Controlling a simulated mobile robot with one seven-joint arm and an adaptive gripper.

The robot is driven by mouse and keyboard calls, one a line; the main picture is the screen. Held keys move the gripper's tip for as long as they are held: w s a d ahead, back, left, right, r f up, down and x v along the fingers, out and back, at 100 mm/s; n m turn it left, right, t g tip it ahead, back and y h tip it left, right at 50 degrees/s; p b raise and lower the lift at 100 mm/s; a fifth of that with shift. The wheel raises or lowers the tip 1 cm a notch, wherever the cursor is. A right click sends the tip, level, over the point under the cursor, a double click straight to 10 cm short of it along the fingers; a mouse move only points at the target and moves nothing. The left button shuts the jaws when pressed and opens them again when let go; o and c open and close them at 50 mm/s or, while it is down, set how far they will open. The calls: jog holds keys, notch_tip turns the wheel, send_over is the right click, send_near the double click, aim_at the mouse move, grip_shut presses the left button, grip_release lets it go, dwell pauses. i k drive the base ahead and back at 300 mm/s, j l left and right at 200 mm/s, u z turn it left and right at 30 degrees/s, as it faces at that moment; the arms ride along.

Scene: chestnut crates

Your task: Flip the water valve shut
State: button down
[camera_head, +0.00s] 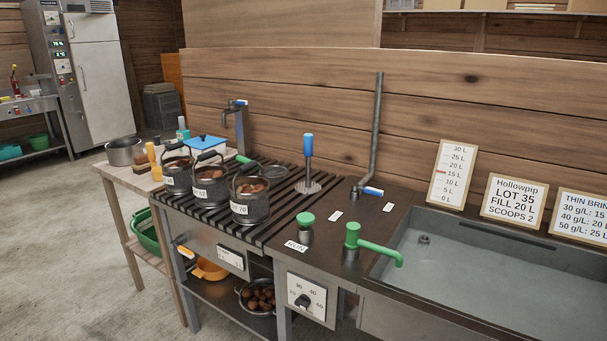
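A bent grey pipe (376,130) rises from the dark counter beside the sink. At its foot is a valve with a short blue lever (373,191) pointing right, out to the side of the pipe. A second, smaller blue lever (240,102) tops a grey tap (238,125) at the back left, also pointing right. I cannot tell from the picture which of them is the water valve. A green spout (372,243) bends over the left edge of the grey sink (465,272). My gripper is not in view.
Three lidded-handle pots (250,205) of chestnuts stand on the slatted rack (290,205). A blue-handled tool (308,150) stands upright between them and the pipe. A green knob (305,220) is near the front. Sign boards (514,203) stand behind the sink.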

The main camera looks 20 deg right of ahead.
aim_at(355, 187)
jog(key=i+j, duration=0.25)
jog(key=j, duration=0.15)
jog(key=i+j, duration=0.2)
jog(key=j, duration=0.2)
jog(key=i+j, duration=0.25)
jog(key=j, duration=0.15)
jog(key=z, duration=1.75)
jog(key=i, duration=1.5)
